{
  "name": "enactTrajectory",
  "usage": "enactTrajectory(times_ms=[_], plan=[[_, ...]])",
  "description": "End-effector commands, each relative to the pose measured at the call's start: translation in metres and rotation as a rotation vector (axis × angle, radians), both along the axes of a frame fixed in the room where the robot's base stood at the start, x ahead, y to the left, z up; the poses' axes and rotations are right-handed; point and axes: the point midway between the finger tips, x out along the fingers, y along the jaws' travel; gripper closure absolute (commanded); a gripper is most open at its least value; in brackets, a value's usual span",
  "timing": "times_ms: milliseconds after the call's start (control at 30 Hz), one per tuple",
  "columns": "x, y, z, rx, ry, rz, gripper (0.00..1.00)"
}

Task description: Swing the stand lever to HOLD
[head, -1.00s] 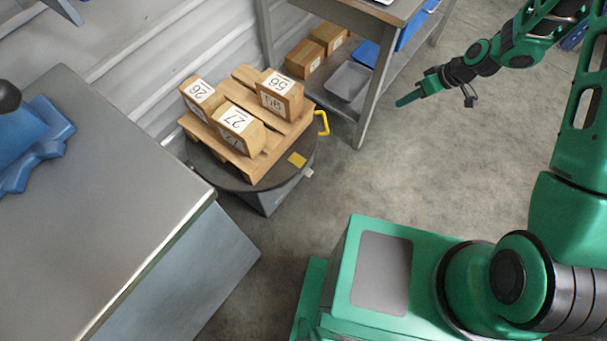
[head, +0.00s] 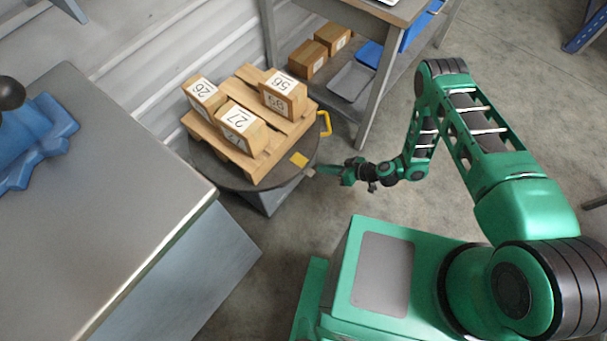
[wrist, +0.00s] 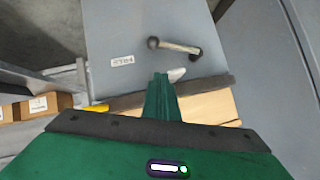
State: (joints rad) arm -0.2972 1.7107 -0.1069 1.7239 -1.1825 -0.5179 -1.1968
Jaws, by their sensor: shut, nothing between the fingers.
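The stand (head: 270,198) is a grey pedestal under a dark round turntable in the head view. Its grey side panel (wrist: 150,20) fills the top of the wrist view. The stand lever (wrist: 176,46) is a pale bar with a dark knob at its left end, lying nearly level across that panel. A small label (wrist: 122,61) sits left of it, too small to read surely. My gripper (head: 322,171) is shut and empty, pointing at the stand below the turntable rim. In the wrist view its fingertips (wrist: 160,78) are just below the lever, apparently apart from it.
A pallet with boxes (head: 238,119) rests on the turntable (head: 222,180), with a yellow handle (head: 326,123) at its edge. A grey cabinet (head: 120,190) stands left. A shelved table (head: 370,120) stands behind.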

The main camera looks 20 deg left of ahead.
Motion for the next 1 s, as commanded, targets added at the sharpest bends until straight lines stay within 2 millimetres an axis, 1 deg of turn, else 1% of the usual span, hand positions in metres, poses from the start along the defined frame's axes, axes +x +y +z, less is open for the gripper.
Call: enactTrajectory(times_ms=[33, 100, 200, 667, 833, 1000], plan=[[-0.011, 0.002, -0.01, 0.008, 0.003, -0.004, 1.0], [-0.018, 0.003, -0.017, 0.016, 0.0, -0.011, 1.0], [-0.024, 0.004, -0.023, 0.023, -0.004, -0.017, 1.0], [-0.025, 0.007, -0.026, 0.024, -0.005, -0.017, 1.0], [-0.023, 0.023, -0.035, 0.025, -0.006, -0.015, 1.0], [-0.019, 0.048, -0.05, 0.025, -0.007, -0.014, 1.0]])
